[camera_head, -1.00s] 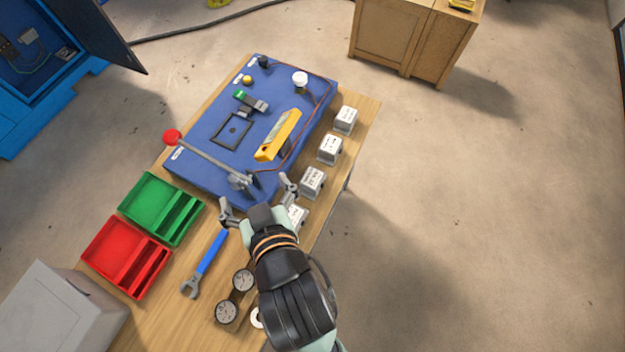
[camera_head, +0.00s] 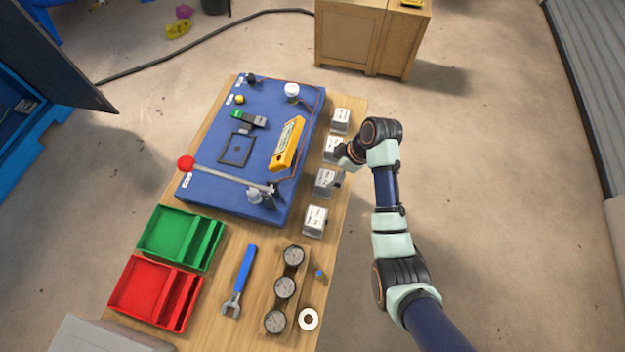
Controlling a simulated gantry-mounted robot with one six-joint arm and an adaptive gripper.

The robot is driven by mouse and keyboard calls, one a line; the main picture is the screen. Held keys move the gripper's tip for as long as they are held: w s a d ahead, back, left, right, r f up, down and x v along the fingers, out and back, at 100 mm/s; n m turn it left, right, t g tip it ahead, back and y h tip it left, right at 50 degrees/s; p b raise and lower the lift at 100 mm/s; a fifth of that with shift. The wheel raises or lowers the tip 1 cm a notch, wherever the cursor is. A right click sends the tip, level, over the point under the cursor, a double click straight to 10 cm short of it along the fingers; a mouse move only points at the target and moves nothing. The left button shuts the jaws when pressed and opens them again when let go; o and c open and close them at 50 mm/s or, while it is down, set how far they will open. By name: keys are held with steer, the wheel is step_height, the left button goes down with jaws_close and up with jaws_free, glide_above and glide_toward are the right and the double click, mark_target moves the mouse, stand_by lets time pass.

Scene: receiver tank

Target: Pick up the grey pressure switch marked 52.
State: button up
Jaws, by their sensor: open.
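Several grey box-shaped pressure switches with white labels stand in a row along the right edge of the wooden table. From far to near they are the farthest switch (camera_head: 340,119), the second switch (camera_head: 331,147), the third switch (camera_head: 324,183) and the nearest switch (camera_head: 315,221). Their label markings are too small to read, so I cannot tell which is 52. My gripper (camera_head: 340,167) is open at the table's right edge, by the second and third switches. It partly covers the second one. I cannot tell whether it touches either.
A blue panel (camera_head: 215,188) with a red-knobbed lever (camera_head: 228,175) and a yellow device (camera_head: 287,145) lies left of the switches. Green (camera_head: 150,243) and red (camera_head: 125,290) trays, a blue wrench (camera_head: 245,267) and gauges (camera_head: 285,288) occupy the near table. Floor right of the table is clear.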

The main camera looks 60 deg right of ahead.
mark_target(326, 178)
steer(key=b+x, duration=0.1)
steer(key=x, duration=0.5)
steer(key=shift+a+f+b, duration=0.2)
steer(key=shift+f+b, duration=0.2)
steer(key=shift+w+f, duration=0.15)
steer(key=shift+f, duration=0.1)
steer(key=c, duration=1.5)
steer(key=shift+r, duration=0.1)
step_height(326, 178, up, 20)
steer(key=p, duration=0.5)
